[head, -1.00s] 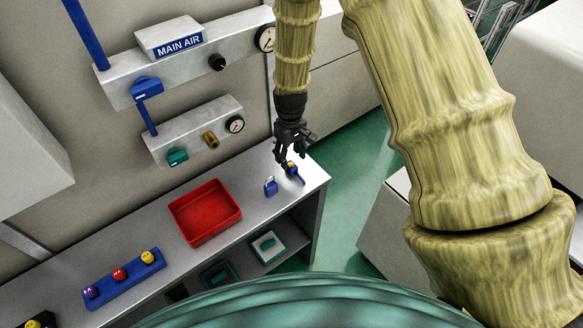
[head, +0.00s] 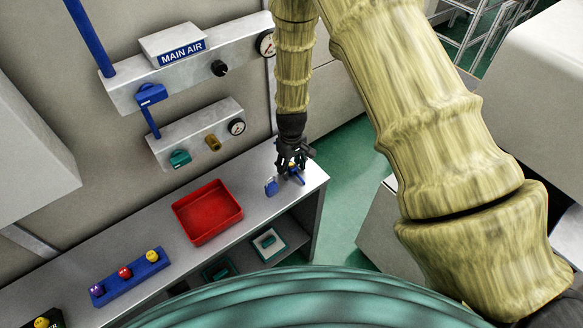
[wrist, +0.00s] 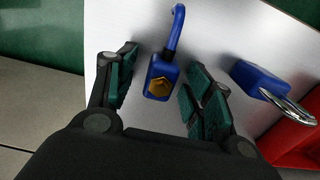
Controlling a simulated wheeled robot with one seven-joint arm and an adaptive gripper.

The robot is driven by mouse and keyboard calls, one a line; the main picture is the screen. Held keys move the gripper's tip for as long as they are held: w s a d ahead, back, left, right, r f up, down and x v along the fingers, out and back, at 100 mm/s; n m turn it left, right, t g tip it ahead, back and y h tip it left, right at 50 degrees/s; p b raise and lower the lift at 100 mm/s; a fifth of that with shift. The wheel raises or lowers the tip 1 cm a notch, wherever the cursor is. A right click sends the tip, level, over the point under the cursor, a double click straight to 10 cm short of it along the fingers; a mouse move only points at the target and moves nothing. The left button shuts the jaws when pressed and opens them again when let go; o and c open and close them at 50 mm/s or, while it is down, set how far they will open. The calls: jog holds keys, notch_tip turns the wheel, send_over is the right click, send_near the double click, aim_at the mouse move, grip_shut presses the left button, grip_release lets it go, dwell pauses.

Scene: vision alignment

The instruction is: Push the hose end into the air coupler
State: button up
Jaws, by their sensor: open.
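The blue piece with a brass hexagonal end and a curved blue tube, which looks like the hose end (wrist: 160,75), lies on the grey bench top. It is partly hidden by my gripper in the head view (head: 294,168). My gripper (wrist: 163,72) is open, with its green-padded fingers on either side of the piece and a gap on each side. In the head view my gripper (head: 291,165) points down at the bench's right end. A brass fitting, which looks like the air coupler (head: 213,144), sticks out of the lower wall panel, between a teal valve handle and a gauge.
A blue padlock (head: 271,187) with a metal shackle lies close left of the hose end; it also shows in the wrist view (wrist: 260,80). A red tray (head: 234,220) and a blue rack with coloured pieces (head: 128,281) stand further left. The bench (head: 300,196) ends just right of my gripper.

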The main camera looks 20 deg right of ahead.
jog(key=c, duration=1)
jog(key=shift+c, duration=0.2)
jog(key=shift+r, duration=0.1)
jog(key=shift+r+b, duration=0.85)
jog(key=shift+r, duration=0.3)
jog(key=s+r+b, duration=0.1)
jog(key=s+b, duration=0.1)
jog(key=s, duration=0.6)
jog(key=s+d+r+b, duration=0.1)
jog(key=s+b, duration=0.2)
jog(key=s, duration=0.5)
jog(key=shift+d+r, duration=0.15)
jog(key=shift+r, duration=0.15)
